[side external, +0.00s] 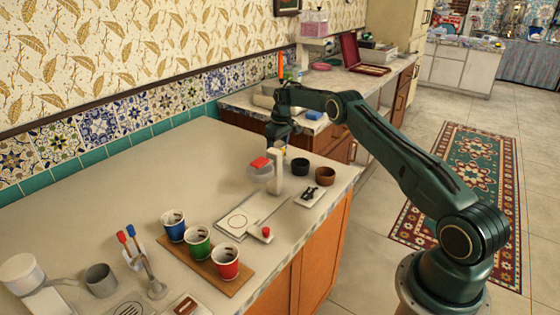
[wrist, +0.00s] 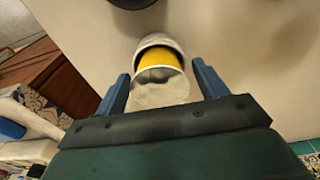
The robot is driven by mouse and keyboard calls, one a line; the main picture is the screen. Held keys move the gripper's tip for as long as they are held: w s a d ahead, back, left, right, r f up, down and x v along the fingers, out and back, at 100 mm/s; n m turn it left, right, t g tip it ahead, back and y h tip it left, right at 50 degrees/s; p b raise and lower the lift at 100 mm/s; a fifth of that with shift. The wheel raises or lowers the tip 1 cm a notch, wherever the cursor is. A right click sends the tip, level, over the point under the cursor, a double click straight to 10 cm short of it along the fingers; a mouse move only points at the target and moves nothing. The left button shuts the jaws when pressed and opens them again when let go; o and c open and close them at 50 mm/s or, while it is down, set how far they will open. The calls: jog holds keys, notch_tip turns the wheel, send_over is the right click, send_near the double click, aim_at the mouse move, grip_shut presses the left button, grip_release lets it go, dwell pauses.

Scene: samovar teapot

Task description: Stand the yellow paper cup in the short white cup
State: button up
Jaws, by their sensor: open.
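The yellow paper cup (wrist: 161,60) is in the middle of the wrist view, with a pale round end facing the camera. It appears to sit within the rim of the short white cup (wrist: 156,41), which shows as a whitish arc just beyond it; how deep it sits is hidden. My gripper (wrist: 160,82) is open, one blue finger on each side of the yellow cup with visible gaps. In the side view my gripper (side external: 282,143) is low at the counter's far end, with a bit of yellow beneath it; the white cup is not clear there.
A black cup (side external: 300,167) and a brown bowl (side external: 325,176) stand close to my gripper. Blue, green and red cups (side external: 198,241) stand on a wooden board. The counter's back left is clear.

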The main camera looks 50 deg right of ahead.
jog(key=shift+r, duration=0.15)
notch_tip(320, 180, up, 12)
jog(key=s, duration=0.1)
jog(key=shift+s+r, duration=0.25)
dwell(0.4)
dwell(0.4)
